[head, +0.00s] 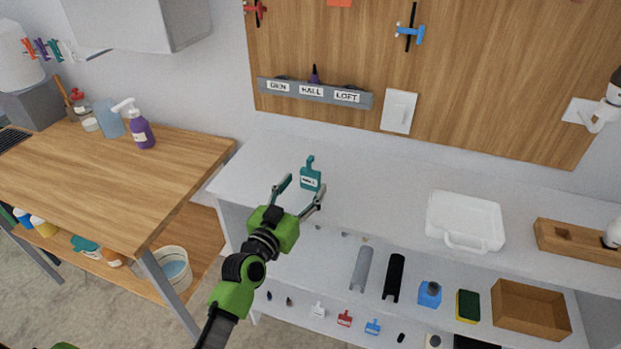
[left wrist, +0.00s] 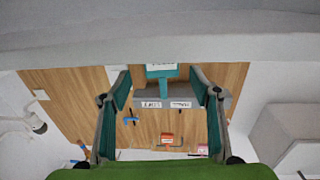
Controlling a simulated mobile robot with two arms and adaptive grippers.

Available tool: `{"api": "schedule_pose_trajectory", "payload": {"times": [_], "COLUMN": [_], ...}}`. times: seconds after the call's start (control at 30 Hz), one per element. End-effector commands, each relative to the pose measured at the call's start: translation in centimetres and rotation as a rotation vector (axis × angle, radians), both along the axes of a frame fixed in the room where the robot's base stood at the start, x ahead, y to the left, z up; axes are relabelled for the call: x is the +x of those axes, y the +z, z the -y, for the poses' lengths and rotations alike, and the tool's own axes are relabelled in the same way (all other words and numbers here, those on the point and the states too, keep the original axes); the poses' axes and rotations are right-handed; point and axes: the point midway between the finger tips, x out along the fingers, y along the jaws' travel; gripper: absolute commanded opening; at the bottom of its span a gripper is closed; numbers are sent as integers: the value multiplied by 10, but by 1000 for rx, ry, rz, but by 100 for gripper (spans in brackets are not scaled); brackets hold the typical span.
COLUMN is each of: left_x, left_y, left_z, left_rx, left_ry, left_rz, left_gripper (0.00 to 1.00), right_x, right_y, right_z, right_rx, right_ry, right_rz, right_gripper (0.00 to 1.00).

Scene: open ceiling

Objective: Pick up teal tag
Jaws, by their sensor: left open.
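The teal tag (head: 310,180), with a white label and a narrow neck, is at the white counter (head: 380,190), left of its middle. I cannot tell whether it rests flat or stands tilted. My left gripper (head: 302,189) is open, with its fingertips just in front of the tag and on either side of its lower end. In the left wrist view the tag (left wrist: 163,71) shows between the two open fingers (left wrist: 160,88), with a gap on each side. My right gripper is not in view.
A white case (head: 465,222) and a wooden block (head: 575,243) stand to the right on the counter. A label rail (head: 314,92) is on the wooden wall board behind. Below, a shelf holds other tags, a sponge and a box (head: 530,310). A wooden workbench (head: 110,180) is left.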

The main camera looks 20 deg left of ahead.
Motion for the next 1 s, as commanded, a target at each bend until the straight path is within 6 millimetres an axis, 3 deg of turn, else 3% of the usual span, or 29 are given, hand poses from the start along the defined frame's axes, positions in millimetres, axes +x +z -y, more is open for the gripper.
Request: {"api": "schedule_pose_trajectory", "payload": {"times": [0.17, 0.5, 0.77, 0.93, 1.0], "left_x": [12, 53, 56, 56, 56], "left_y": [-1, -6, -7, -7, -7], "left_z": [1, 4, 5, 5, 5], "left_rx": [-2, -1, -1, -1, -1], "left_ry": [-1, -1, 0, 0, 0], "left_rz": [0, 0, -1, -1, -1], "left_gripper": [57, 57, 57, 18, 15], "right_x": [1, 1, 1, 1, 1], "right_y": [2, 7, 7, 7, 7], "right_z": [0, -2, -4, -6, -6], "right_rx": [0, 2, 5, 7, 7], "right_ry": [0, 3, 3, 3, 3], "right_rz": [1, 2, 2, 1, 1], "right_gripper": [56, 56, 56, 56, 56]}}
